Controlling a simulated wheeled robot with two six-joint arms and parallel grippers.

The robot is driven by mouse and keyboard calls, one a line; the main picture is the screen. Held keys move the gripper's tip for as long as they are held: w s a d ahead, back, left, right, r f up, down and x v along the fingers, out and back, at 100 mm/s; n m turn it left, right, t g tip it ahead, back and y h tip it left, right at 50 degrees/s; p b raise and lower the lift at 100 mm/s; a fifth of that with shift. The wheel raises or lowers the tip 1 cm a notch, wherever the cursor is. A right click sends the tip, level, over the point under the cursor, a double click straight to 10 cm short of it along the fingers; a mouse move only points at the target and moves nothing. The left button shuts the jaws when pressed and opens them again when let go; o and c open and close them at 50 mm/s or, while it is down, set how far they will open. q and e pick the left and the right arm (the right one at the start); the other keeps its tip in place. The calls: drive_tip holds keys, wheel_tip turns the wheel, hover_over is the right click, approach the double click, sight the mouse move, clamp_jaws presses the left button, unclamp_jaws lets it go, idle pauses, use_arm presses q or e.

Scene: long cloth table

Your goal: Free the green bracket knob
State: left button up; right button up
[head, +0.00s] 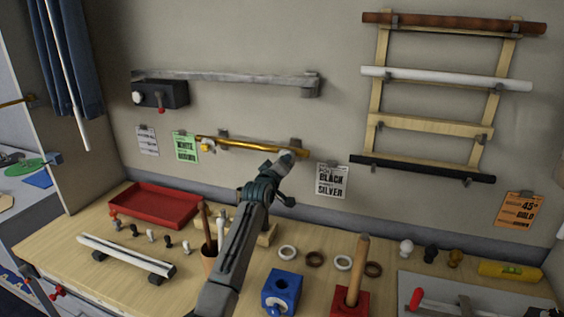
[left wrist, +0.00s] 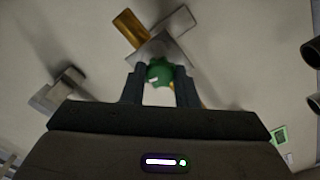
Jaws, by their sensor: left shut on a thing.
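The green knob (left wrist: 160,72) shows in the left wrist view between the two fingers of my left gripper (left wrist: 160,88), which is shut on it. The knob sits against a grey wall bracket (left wrist: 168,46), with the end of a gold rod (left wrist: 129,27) beside it. In the head view my left gripper (head: 286,160) reaches up to the right end of the gold rod (head: 240,146) on the back wall. The knob is hidden there behind the gripper. My right gripper is in neither view.
A silver rod (head: 220,77) hangs above, and a wooden rack (head: 430,122) with several poles is at right. Below, the table holds a red tray (head: 148,205), a blue block (head: 282,292), rings and a brown cup (head: 208,262).

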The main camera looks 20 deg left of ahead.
use_arm(q)
drive_tip(key=shift+f+n, duration=0.1)
drive_tip(key=shift+n, duration=0.4)
drive_tip(key=o, duration=1)
drive_tip(key=s+b, duration=0.3)
drive_tip(key=s, duration=0.7)
drive_tip(key=shift+s+a+b, duration=0.15)
drive_tip(key=shift+s+b, duration=0.15)
drive_tip(key=shift+s, duration=0.1)
